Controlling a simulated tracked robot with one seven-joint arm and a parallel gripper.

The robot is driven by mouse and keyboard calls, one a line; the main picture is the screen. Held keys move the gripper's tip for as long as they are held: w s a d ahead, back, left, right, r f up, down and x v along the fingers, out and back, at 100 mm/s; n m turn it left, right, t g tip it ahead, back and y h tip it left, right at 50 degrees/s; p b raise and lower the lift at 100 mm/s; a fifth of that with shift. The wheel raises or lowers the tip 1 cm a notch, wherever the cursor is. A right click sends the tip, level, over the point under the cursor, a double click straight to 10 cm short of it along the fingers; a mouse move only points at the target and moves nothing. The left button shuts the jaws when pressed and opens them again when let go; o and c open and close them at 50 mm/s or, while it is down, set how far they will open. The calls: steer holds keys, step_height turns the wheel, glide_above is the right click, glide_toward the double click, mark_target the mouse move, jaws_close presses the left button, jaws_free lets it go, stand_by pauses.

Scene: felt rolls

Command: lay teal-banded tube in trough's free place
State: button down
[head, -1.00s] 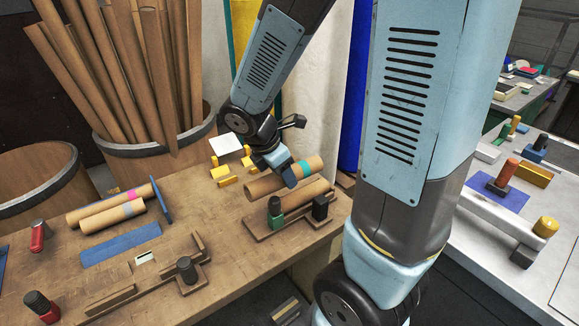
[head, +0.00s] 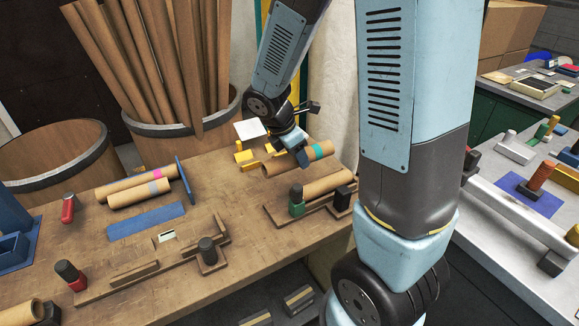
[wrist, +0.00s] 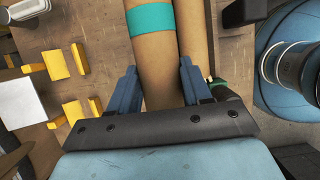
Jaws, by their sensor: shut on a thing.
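The teal-banded tube (head: 285,164) is a cardboard roll with a teal band near its right end. My gripper (head: 303,157) is shut across it, left of the band. In the wrist view my blue fingers (wrist: 158,78) stand on both sides of the tube (wrist: 157,52), below the band. The wooden trough (head: 274,217) lies just in front, with a green-and-black post and a black post. A plain tube (head: 325,184) lies in it, beside and roughly parallel to the held tube. I cannot tell whether the held tube touches anything beneath.
Yellow blocks (head: 245,157) and a white card (head: 249,129) lie behind my gripper. A barrel of long tubes (head: 185,140) stands behind.

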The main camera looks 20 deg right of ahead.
steer(key=w+f, duration=0.6)
steer(key=shift+w+a+f, duration=0.1)
steer(key=shift+w+f, duration=0.1)
steer(key=shift+w, duration=0.1)
steer(key=shift+w+f, duration=0.15)
steer(key=shift+f, duration=0.65)
steer(key=shift+w+f, duration=0.15)
steer(key=shift+f, duration=0.65)
steer(key=shift+f, duration=0.15)
steer(key=shift+c, duration=2.4)
jaws_free()
steer(key=s+v, duration=0.1)
steer(key=v, duration=1.3)
steer(key=s+d+r+m+t+y, duration=0.2)
steer(key=s+d+r+m, duration=0.1)
steer(key=s+r+m, duration=0.6)
steer(key=s+d+r+m+t+y, duration=0.2)
steer(key=s+d+r+m, duration=0.1)
steer(key=s+r+m, duration=0.6)
steer(key=s+m, duration=0.2)
steer(key=s, duration=0.2)
steer(key=shift+r+t+y, duration=0.3)
steer(key=shift+r+t, duration=0.05)
steer(key=shift+t, duration=0.05)
